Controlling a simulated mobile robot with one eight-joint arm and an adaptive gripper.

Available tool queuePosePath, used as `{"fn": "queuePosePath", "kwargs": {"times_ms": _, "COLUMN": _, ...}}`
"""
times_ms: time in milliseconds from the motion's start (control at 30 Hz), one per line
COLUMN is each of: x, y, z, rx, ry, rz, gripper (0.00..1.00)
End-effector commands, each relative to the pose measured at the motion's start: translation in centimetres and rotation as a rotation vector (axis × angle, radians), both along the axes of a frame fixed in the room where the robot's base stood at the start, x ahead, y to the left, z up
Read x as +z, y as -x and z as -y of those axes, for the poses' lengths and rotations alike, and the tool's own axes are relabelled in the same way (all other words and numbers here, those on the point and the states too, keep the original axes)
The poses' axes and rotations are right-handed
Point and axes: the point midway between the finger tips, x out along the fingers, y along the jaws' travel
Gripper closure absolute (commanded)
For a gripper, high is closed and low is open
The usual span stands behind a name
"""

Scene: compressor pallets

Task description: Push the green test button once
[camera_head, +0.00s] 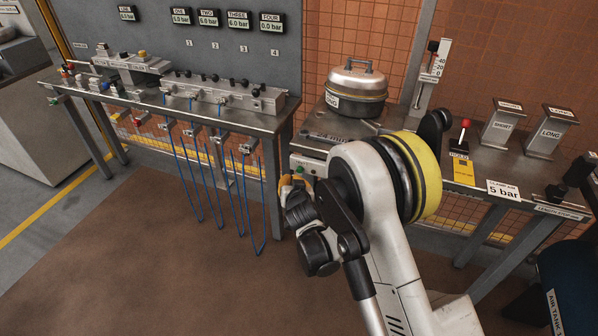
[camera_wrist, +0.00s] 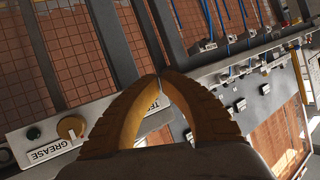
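In the head view, my gripper (camera_head: 288,184) is low in front of the middle bench's left front corner, close to the panel (camera_head: 305,163).
A lidded metal pot (camera_head: 356,86) stands on the middle bench. A red-knobbed lever (camera_head: 465,124) and SHORT and LONG stands are to the right. A left bench (camera_head: 270,122) carries valves, with blue hoses (camera_head: 215,185) hanging below. The floor in front is clear.

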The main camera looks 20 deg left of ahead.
Motion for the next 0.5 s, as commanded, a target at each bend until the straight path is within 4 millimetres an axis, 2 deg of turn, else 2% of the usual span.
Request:
{"fn": "queuePosePath", "kwargs": {"times_ms": 300, "x": 0.0, "y": 3.3, "z": -0.3, "rx": 0.002, "ry": 0.000, "rz": -0.001, "gripper": 1.00}}
{"fn": "queuePosePath", "kwargs": {"times_ms": 500, "x": 0.0, "y": 4.2, "z": -0.3, "rx": 0.001, "ry": 0.000, "rz": 0.000, "gripper": 1.00}}
